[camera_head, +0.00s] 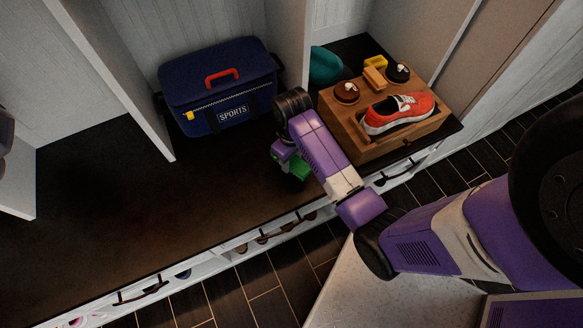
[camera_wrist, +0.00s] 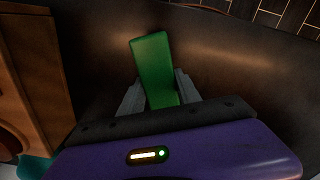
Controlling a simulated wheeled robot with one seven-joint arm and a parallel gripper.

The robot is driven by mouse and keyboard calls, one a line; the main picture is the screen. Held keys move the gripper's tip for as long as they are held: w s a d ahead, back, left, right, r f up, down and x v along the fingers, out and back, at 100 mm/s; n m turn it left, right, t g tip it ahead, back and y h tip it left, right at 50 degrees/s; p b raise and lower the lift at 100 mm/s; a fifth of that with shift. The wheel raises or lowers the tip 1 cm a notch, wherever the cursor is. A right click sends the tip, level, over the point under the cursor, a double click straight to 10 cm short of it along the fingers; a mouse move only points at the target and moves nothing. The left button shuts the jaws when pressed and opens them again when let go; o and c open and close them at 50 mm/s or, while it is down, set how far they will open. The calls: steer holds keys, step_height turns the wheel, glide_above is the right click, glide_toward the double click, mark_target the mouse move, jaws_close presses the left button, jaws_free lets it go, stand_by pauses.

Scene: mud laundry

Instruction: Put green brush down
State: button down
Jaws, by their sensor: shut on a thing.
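The green brush (camera_wrist: 152,62) shows as a green block between the two grey fingers of my gripper (camera_wrist: 160,92) in the wrist view. My gripper is shut on it. In the head view the green brush (camera_head: 297,166) is partly hidden behind my purple arm, and my gripper (camera_head: 284,160) is over the dark bench top (camera_head: 110,215), left of the wooden box. I cannot tell whether the brush touches the bench.
A wooden box (camera_head: 365,150) with a red shoe (camera_head: 398,112) and small shoe-care items stands right of my gripper. A blue sports bag (camera_head: 218,88) stands behind left. A teal object (camera_head: 325,65) is at the back. The bench's left and front middle are clear.

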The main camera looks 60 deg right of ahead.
mark_target(291, 168)
steer(key=shift+f+b, duration=0.4)
steer(key=shift+f, duration=1.9)
steer(key=shift+f, duration=0.1)
steer(key=c, duration=0.9)
jaws_free()
steer(key=shift+o, duration=0.2)
